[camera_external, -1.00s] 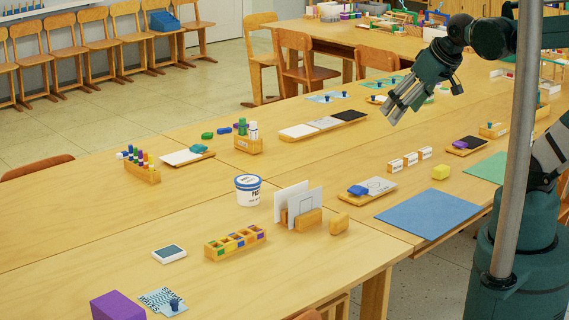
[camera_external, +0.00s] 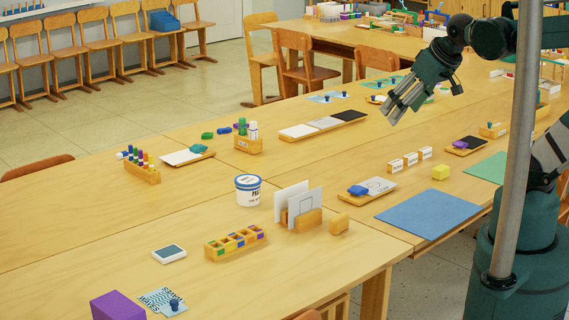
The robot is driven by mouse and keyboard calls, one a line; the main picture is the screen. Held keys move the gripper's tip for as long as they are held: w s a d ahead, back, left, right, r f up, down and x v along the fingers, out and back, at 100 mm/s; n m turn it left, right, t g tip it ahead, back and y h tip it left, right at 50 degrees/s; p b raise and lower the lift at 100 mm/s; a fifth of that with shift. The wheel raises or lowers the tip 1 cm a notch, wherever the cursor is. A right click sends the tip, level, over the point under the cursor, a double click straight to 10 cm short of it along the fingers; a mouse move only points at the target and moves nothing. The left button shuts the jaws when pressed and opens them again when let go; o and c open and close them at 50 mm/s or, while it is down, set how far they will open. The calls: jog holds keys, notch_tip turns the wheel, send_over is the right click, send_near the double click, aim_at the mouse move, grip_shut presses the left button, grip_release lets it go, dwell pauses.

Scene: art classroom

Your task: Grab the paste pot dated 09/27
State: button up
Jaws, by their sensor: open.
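One white pot with a dark blue lid (camera_external: 248,189) stands upright on the near table, left of the card holder. Its label begins with "PA" in dark letters; I cannot read any date on it. My gripper (camera_external: 394,113) is open and empty, in the air above the far right part of the tables, pointing down and left. It is well to the right of and behind the pot, not touching anything. No other such pot is clearly visible.
A wooden holder with white cards (camera_external: 307,220) stands just right of the pot. A compartment box (camera_external: 235,242) lies in front of it. A marker rack (camera_external: 142,171) and a wooden pen block (camera_external: 248,143) stand behind it. A blue mat (camera_external: 430,214) lies at right.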

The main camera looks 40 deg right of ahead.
jog(key=shift+o, duration=0.2)
jog(key=shift+w, duration=0.1)
dwell(0.5)
jog(key=n+g+p, duration=0.1)
jog(key=n+g, duration=0.6)
jog(key=n, duration=0.4)
send_over(249, 179)
notch_tip(249, 179, down, 21)
jog(key=shift+d+f, duration=0.1)
jog(key=shift+d, duration=0.05)
jog(key=shift+f, duration=0.45)
jog(key=shift+f, duration=0.1)
